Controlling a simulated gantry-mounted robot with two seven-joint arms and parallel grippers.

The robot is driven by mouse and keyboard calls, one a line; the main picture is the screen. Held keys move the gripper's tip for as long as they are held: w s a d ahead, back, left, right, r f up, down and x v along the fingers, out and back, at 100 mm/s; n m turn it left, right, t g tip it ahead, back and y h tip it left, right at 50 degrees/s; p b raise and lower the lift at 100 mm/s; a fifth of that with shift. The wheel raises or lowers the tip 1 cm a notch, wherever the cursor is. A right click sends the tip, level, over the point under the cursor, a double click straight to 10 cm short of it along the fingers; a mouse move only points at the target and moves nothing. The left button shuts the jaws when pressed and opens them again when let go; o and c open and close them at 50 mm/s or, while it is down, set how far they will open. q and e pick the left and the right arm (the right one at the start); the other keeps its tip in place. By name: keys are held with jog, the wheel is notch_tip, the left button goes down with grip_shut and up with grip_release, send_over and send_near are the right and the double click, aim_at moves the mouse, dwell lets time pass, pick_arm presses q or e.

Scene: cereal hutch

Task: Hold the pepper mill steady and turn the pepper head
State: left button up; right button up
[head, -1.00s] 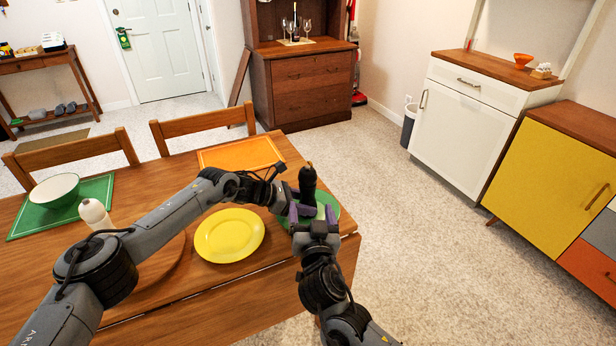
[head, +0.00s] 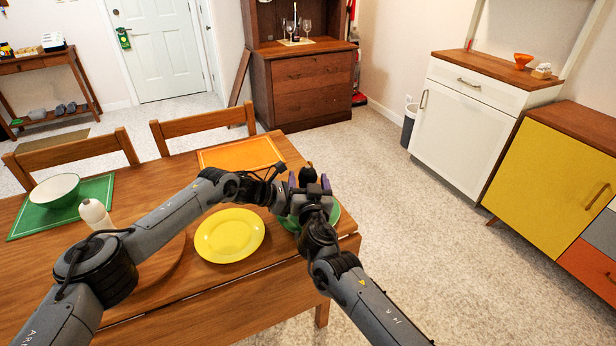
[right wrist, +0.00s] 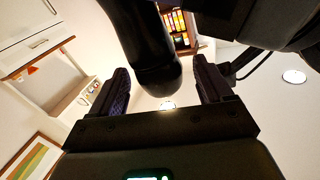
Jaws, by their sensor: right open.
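The dark pepper mill (head: 307,173) stands near the table's right end, over the green plate (head: 333,217). Only its upper part shows in the head view; my right gripper hides the rest. My right gripper (head: 309,184) is open, its purple fingers on either side of the mill's head. In the right wrist view the dark mill (right wrist: 145,45) rises between the spread fingers (right wrist: 163,88), with a gap visible on both sides. My left gripper (head: 288,196) reaches the mill from the left. Its fingertips are largely hidden, so its grip is unclear.
A yellow plate (head: 229,235) lies left of the mill, and an orange placemat (head: 240,154) behind it. Open floor lies right of the table (head: 205,287).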

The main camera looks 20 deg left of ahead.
jog(key=shift+x, duration=0.8)
jog(key=shift+r, duration=0.15)
jog(key=shift+c, duration=0.3)
jog(key=c, duration=0.9)
jog(key=shift+a+f+m+h, duration=0.2)
jog(key=shift+m+h, duration=0.2)
jog(key=shift+h, duration=0.2)
jog(key=shift+d+r+m+t+h, duration=0.1)
jog(key=shift+d+m+t+h, duration=0.05)
jog(key=shift+m+t+h, duration=0.25)
jog(key=o, duration=1)
jog(key=shift+c, duration=0.2)
